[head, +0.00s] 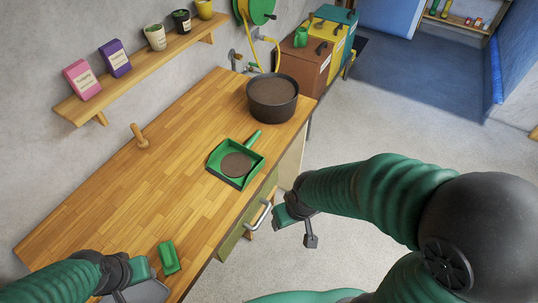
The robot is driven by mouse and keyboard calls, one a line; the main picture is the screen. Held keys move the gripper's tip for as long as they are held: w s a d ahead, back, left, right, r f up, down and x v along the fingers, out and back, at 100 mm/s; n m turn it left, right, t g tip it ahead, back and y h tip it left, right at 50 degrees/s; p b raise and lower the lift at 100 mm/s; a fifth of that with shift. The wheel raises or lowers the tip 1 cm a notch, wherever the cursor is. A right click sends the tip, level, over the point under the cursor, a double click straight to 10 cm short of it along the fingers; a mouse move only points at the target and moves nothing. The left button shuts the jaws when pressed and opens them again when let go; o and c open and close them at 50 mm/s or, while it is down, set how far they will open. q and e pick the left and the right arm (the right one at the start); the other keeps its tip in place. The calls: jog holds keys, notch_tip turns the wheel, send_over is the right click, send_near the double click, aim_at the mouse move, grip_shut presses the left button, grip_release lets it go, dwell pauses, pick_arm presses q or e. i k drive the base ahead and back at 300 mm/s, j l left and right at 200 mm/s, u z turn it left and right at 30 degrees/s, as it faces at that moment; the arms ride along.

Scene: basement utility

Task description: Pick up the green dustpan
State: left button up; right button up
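The green dustpan (215,166) lies on the wooden worktop near its right edge. Its handle points up and to the right, toward a dark pot. A round patch of brown soil (237,164) is in the pan. My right gripper (298,228) hangs off the worktop's right side, below and right of the dustpan. It looks open and empty, with its fingers apart. My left gripper (150,283) is over the near end of the worktop, far from the dustpan and partly cut off by the lower edge. Its finger opening does not show clearly.
A dark pot of soil (272,99) stands just beyond the dustpan handle. A small green block (168,257) is beside my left gripper. A wooden peg-like tool (139,136) stands near the wall. A drawer handle (259,214) juts from the worktop's front. The worktop's middle is clear.

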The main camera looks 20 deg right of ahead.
aim_at(234, 163)
jog(key=z, duration=0.45)
jog(key=i+l+z, duration=0.15)
jog(key=i+z, duration=0.25)
jog(key=i+l+z, duration=0.1)
jog(key=z, duration=0.25)
jog(key=i+z, duration=0.4)
jog(key=k+j, duration=0.05)
